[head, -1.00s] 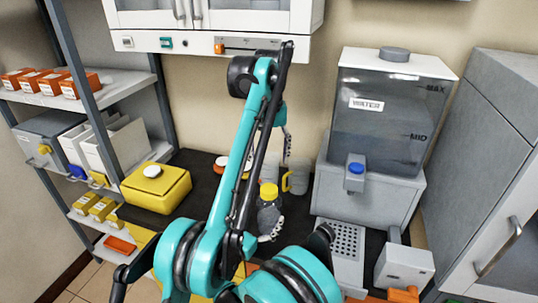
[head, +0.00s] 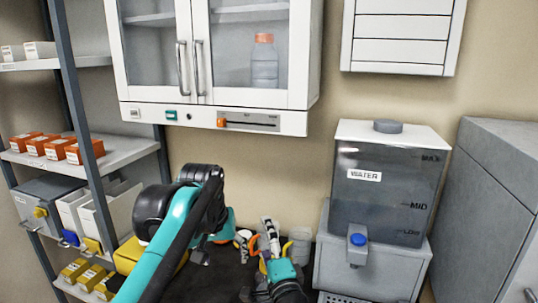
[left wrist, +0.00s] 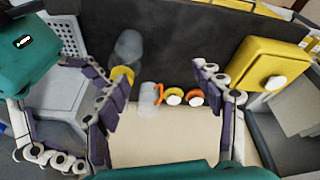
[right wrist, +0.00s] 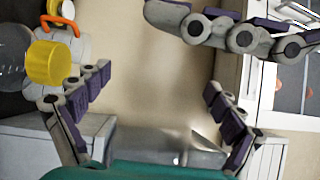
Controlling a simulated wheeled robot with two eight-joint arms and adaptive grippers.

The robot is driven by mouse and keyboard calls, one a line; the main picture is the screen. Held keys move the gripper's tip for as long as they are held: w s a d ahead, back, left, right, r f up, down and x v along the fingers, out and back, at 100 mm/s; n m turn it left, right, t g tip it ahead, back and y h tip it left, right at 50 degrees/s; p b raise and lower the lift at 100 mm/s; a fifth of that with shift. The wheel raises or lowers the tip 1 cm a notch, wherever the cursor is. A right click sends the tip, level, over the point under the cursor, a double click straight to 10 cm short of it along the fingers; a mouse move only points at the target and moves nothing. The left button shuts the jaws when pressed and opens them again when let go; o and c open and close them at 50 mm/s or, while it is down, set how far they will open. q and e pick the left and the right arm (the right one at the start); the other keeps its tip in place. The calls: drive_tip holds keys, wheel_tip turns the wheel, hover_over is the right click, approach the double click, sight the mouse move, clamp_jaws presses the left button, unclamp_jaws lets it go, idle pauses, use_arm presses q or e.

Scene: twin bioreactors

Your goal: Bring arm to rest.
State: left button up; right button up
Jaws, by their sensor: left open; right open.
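My left arm comes in from the lower left in the head view, its teal and black links bent over the counter; its gripper is mostly hidden there. In the left wrist view my left gripper (left wrist: 148,70) is open with nothing between its pads, above the counter. My right gripper (head: 270,240) stands near the counter's middle in the head view, fingers upward. In the right wrist view it (right wrist: 156,80) is open and empty. A yellow-capped bottle (right wrist: 52,62) is close beside its left finger. The other gripper's finger (right wrist: 205,32) crosses the top of that view.
The water tank (head: 385,195) stands on the right and a wall cabinet (head: 215,121) hangs above. A shelf rack (head: 125,157) is at left. A yellow box (left wrist: 262,62) and orange-handled vessels (left wrist: 192,98) are on the dark counter (left wrist: 200,25).

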use_arm(q)
drive_tip(key=s+a+f+t, duration=0.1)
drive_tip(key=s+a+f, duration=0.2)
drive_tip(key=s+f, duration=0.6)
drive_tip(key=s+a+f+t, duration=0.2)
drive_tip(key=s+a+f, duration=0.2)
drive_tip(key=s+f, duration=0.5)
drive_tip(key=shift+f+t+y, duration=0.3)
drive_tip(key=shift+f, duration=0.05)
use_arm(e)
drive_tip(key=s+d+f+n+g+h, duration=0.2)
drive_tip(key=s+d+f+n+g, duration=0.3)
drive_tip(key=s, duration=0.7)
drive_tip(key=s+d+f+n+g+h, duration=0.3)
drive_tip(key=s+d+f+n+g, duration=0.3)
drive_tip(key=s+d+f+n, duration=0.3)
drive_tip(key=s+d+f, duration=0.2)
drive_tip(key=d+f, duration=0.2)
drive_tip(key=f, duration=0.1)
drive_tip(key=shift+s+d+n, duration=0.25)
drive_tip(key=shift+s+n, duration=0.15)
use_arm(q)
drive_tip(key=shift+s, duration=0.1)
